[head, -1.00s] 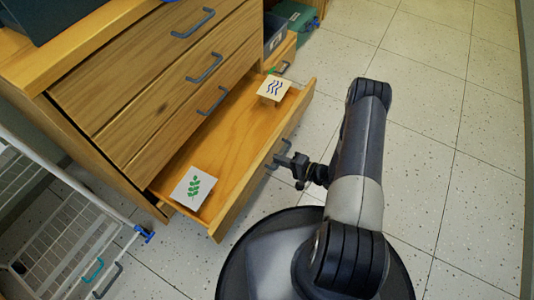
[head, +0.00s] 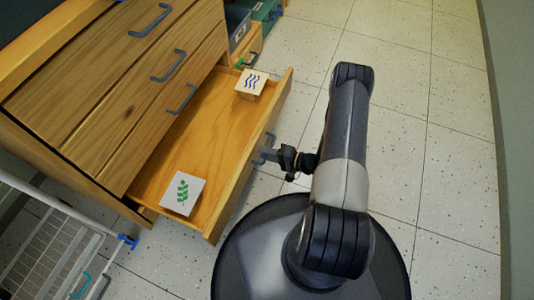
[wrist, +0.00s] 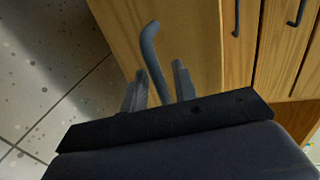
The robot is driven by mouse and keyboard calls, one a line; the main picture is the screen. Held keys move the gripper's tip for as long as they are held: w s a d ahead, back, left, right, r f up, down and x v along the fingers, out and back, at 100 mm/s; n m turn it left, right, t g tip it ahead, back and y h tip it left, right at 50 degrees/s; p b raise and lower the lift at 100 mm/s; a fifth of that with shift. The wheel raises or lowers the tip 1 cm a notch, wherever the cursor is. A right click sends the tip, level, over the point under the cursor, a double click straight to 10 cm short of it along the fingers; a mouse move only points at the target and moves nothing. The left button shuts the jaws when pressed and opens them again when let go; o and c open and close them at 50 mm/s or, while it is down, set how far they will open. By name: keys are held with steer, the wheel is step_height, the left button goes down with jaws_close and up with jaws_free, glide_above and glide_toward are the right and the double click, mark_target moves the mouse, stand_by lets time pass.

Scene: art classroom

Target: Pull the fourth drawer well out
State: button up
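The fourth drawer (head: 222,131) is the lowest one showing and stands well out from the wooden cabinet in the head view. Its dark handle (head: 265,150) is on the front panel and also shows in the wrist view (wrist: 151,45).
The three drawers above, with handles (head: 168,66), are shut. A white wire rack (head: 45,250) stands at the lower left. Beyond the cabinet is a dark bin (head: 237,27) and a green box (head: 268,8). Speckled floor (head: 400,130) to the right is clear, up to a wall (head: 515,120).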

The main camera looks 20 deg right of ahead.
steer(key=p+v, duration=0.2)
steer(key=v, duration=0.8)
steer(key=shift+s+d+p, duration=0.25)
steer(key=shift+d+p, duration=0.05)
steer(key=shift+p, duration=0.1)
steer(key=shift+b+x, duration=1.4)
steer(key=shift+x, duration=4.1)
steer(key=shift+s+a+r, duration=0.1)
steer(key=shift+r, duration=0.05)
